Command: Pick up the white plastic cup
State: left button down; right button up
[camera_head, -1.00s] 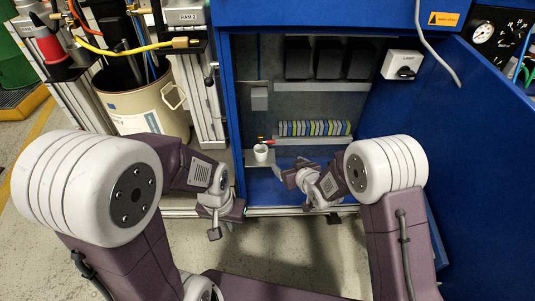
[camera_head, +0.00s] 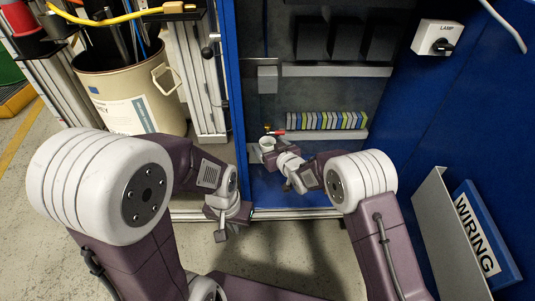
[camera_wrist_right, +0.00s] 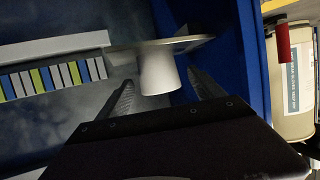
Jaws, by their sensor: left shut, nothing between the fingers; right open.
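The right gripper partly hides the cup's lower part in the head view. My left gripper (camera_head: 221,232) is shut and empty, low in front of the cabinet's left edge.
A row of coloured blocks (camera_head: 327,121) lies on a shelf right of the cup. The cabinet's blue left wall (camera_head: 236,105) is close to the cup. A beige drum (camera_head: 130,95) stands further left. The open door with a WIRING folder (camera_head: 478,235) is right.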

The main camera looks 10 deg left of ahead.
jog(key=shift+x, duration=0.9)
pick_arm(q)
jog(key=shift+f, duration=0.5)
